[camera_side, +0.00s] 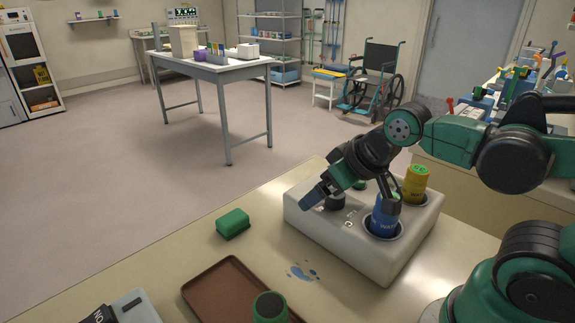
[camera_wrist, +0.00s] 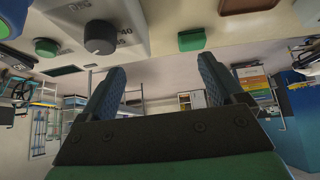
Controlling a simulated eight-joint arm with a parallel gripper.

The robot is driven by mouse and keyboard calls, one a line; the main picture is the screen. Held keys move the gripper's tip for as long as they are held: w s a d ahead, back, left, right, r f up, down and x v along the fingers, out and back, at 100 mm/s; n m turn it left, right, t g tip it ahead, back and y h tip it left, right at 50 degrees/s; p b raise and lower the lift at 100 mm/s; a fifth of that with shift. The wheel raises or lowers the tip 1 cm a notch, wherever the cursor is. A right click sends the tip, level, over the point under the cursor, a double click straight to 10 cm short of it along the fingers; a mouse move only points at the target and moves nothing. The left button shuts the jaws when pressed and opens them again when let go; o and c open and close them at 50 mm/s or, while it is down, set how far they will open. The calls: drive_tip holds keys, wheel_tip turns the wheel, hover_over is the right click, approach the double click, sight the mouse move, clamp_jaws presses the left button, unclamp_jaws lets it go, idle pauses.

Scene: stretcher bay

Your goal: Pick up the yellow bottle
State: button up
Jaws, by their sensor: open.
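The yellow bottle (camera_side: 416,184) stands upright in the back right well of a pale holder block (camera_side: 378,262) in the side view. Its lower part is hidden in the well. My gripper (camera_side: 322,194) is open over the block's left side, left of the bottle and apart from it, with fingers slanting down and left. In the wrist view both blue fingers of my gripper (camera_wrist: 161,82) are spread with nothing between them. The yellow bottle does not show there.
A blue bottle (camera_side: 382,222) stands in the front well, close to the yellow one. The block carries a dark knob (camera_wrist: 100,37) and a green button (camera_wrist: 46,47). A green block (camera_side: 232,223) and a brown tray (camera_side: 232,284) lie on the bench at left. A green-topped item (camera_side: 269,306) stands in front.

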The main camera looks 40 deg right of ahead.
wheel_tip(320, 180, up, 5)
drive_tip(key=n+g+h, duration=1)
drive_tip(key=n+g, duration=0.1)
drive_tip(key=g, duration=0.2)
hover_over(410, 171)
drive_tip(key=w+a, duration=0.1)
drive_tip(key=shift+g, duration=0.5)
wheel_tip(410, 171, down, 7)
drive_tip(key=shift+s+r, duration=0.1)
drive_tip(key=shift+r, duration=0.1)
drive_tip(key=shift+s+f, duration=0.1)
drive_tip(key=shift+f, duration=0.15)
drive_tip(key=shift+x, duration=2.7)
drive_tip(key=shift+r, duration=0.1)
clamp_jaws()
